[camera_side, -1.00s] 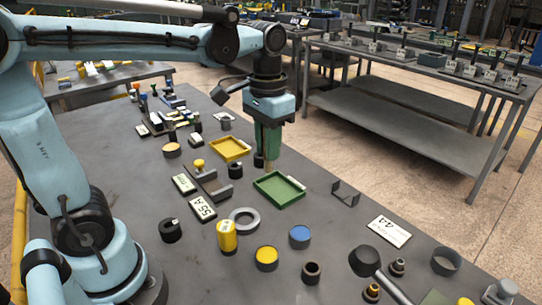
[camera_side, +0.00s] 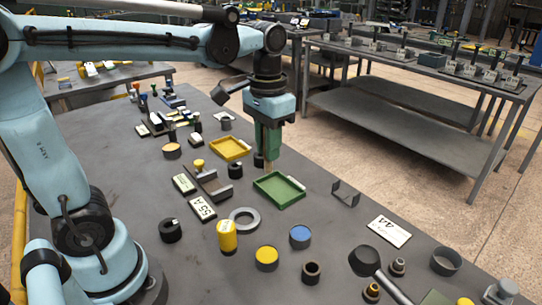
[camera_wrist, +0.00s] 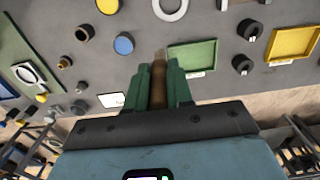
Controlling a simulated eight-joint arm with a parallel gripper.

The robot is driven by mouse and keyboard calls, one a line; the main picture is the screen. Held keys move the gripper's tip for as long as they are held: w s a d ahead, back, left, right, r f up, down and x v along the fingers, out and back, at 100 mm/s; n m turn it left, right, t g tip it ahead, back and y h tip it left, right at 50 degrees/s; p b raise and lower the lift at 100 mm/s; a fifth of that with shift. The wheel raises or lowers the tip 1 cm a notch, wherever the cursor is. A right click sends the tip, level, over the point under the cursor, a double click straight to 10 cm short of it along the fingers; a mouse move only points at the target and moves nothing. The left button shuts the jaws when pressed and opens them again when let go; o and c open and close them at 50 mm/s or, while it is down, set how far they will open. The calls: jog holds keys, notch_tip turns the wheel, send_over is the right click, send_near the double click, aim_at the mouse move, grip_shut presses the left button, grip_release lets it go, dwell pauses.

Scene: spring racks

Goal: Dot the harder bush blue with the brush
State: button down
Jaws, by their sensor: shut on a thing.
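My gripper (camera_side: 268,150) points straight down behind the green tray, its green fingers shut on a brown-handled brush (camera_wrist: 158,88). The brush's pale tip points down; whether it touches anything is unclear. Two small black bushes stand near the trays: one (camera_side: 235,170) left of the green tray, the other (camera_side: 258,160) close beside my gripper. Both also show at the upper right of the wrist view, one (camera_wrist: 250,28) above the other (camera_wrist: 242,63). I cannot tell which is harder. A blue-topped pot (camera_side: 300,236) stands in front of the green tray, and left of my gripper in the wrist view (camera_wrist: 124,44).
The green tray (camera_side: 262,186) and yellow tray (camera_side: 217,148) lie close by. A card reading "55 A" (camera_side: 203,209), a grey ring (camera_side: 234,220), a yellow cylinder (camera_side: 227,238) and a yellow-topped pot (camera_side: 266,260) are nearer. A wire stand (camera_side: 346,196) is right.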

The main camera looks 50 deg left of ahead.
jog(key=shift+w+d+f, duration=0.25)
jog(key=shift+d+f, duration=1.25)
jog(key=shift+f, duration=0.35)
jog(key=shift+w+d+f, duration=0.3)
jog(key=shift+d+f, duration=1.2)
jog(key=shift+f, duration=0.35)
jog(key=shift+w+d+f, duration=0.25)
jog(key=shift+d+f, duration=1.25)
jog(key=shift+f, duration=0.35)
jog(key=shift+f, duration=0.6)
jog(key=shift+r, duration=0.1)
notch_tip(320, 180, up, 7)
